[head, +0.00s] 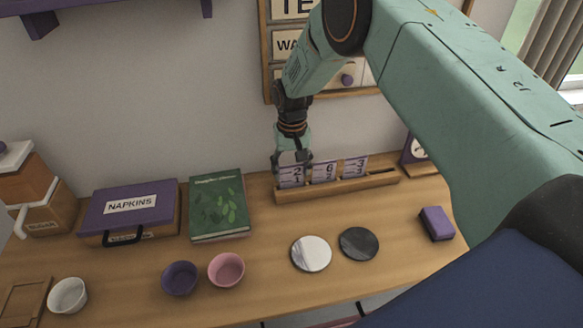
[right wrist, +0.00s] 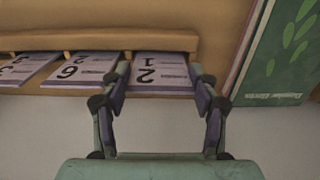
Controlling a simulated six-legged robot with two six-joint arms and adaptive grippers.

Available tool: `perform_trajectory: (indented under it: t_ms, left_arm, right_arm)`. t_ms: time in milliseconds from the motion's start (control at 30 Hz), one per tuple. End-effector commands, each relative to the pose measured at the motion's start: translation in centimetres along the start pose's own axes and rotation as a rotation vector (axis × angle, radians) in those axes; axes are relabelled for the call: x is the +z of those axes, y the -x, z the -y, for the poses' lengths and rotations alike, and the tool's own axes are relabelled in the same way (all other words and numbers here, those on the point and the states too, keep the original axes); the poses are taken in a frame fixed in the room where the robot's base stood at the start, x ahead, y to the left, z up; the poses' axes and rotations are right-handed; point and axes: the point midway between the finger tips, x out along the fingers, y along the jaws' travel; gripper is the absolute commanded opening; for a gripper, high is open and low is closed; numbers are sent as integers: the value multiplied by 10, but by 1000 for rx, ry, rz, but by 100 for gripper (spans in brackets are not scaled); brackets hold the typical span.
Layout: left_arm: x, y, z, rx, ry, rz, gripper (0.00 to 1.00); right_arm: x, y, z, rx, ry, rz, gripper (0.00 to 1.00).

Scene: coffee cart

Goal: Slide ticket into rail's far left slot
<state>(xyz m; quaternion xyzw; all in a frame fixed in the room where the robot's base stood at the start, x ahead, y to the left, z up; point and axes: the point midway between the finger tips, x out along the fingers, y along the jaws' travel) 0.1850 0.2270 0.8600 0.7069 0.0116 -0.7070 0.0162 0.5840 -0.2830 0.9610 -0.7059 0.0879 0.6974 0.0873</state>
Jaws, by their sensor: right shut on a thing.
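A wooden rail (head: 338,187) lies along the back of the counter against the wall. Tickets numbered 6 (head: 324,171) and 3 (head: 355,167) stand in it. The ticket marked 2 (head: 291,177) is at the rail's left end, its lower edge at the rail. My right gripper (head: 292,159) comes down from above and is shut on this ticket's top. In the right wrist view the ticket (right wrist: 160,72) lies between the two fingers (right wrist: 160,92), its far edge meeting the rail (right wrist: 100,42). I cannot tell how deep it sits. My left gripper is not in view.
A green book (head: 218,206) lies left of the rail, beside a purple napkins box (head: 130,212). Two round discs, one pale (head: 311,254) and one dark (head: 358,243), lie in front. Bowls (head: 226,270) and a purple block (head: 437,223) are also on the counter.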

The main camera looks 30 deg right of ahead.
Motion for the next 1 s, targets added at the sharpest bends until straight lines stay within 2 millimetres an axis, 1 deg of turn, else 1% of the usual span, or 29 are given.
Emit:
perform_trajectory:
  t_ms: [300, 333, 600, 900, 1000]
  left_arm:
    - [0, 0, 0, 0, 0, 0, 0]
    - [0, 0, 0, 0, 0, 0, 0]
    - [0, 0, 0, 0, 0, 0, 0]
    - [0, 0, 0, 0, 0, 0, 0]
    - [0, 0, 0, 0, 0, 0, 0]
  right_arm:
    - [0, 0, 0, 0, 0, -1, 49]
    - [0, 0, 0, 0, 0, -1, 64]
    - [0, 0, 0, 0, 0, -1, 87]
    - [0, 0, 0, 0, 0, -1, 88]
    - [-1, 4, 0, -1, 0, -2, 88]
